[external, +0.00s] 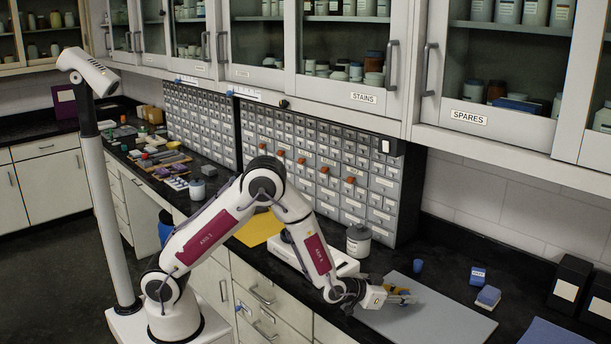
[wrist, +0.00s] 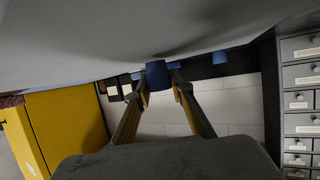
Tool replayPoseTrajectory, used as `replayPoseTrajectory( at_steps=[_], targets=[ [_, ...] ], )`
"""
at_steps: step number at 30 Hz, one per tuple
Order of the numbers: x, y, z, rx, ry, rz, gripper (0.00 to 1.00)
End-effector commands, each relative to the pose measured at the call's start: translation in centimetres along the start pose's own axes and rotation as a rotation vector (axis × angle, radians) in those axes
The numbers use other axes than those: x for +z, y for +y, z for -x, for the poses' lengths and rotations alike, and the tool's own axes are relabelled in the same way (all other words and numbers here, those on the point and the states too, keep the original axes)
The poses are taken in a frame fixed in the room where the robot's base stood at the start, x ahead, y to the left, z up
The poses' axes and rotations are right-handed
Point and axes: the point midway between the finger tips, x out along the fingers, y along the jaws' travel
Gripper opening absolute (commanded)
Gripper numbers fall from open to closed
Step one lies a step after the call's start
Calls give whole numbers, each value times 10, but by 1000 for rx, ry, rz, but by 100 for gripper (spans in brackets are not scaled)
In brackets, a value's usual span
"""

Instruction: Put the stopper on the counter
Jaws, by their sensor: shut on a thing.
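My gripper (external: 402,295) is low over the grey mat (external: 440,318) on the counter, at the mat's left part, with its fingers level. In the wrist view its fingers (wrist: 163,92) are shut on a small dark blue tapered piece (wrist: 157,76), which I take to be the stopper. The wrist picture is upside down, so the mat (wrist: 90,35) fills its top. I cannot tell if the held piece touches the mat. In the external view the held piece is mostly hidden by the fingers. The black counter (external: 448,283) shows bare behind the mat.
A similar blue piece (external: 418,266) stands behind the mat. Black boxes (external: 568,281) stand far right. Drawer cabinets line the back.

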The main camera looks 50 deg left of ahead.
Motion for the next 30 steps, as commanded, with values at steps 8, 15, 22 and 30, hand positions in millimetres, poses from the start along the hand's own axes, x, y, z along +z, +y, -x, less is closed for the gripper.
replayPoseTrajectory(
  at_steps=[8,15,22,30],
  targets=[
    [-27,0,11,0,4,2,3],
    [-55,0,22,0,5,2,3],
    [-76,0,31,0,4,2,3],
    [-85,0,35,0,1,1,3]
  ],
)
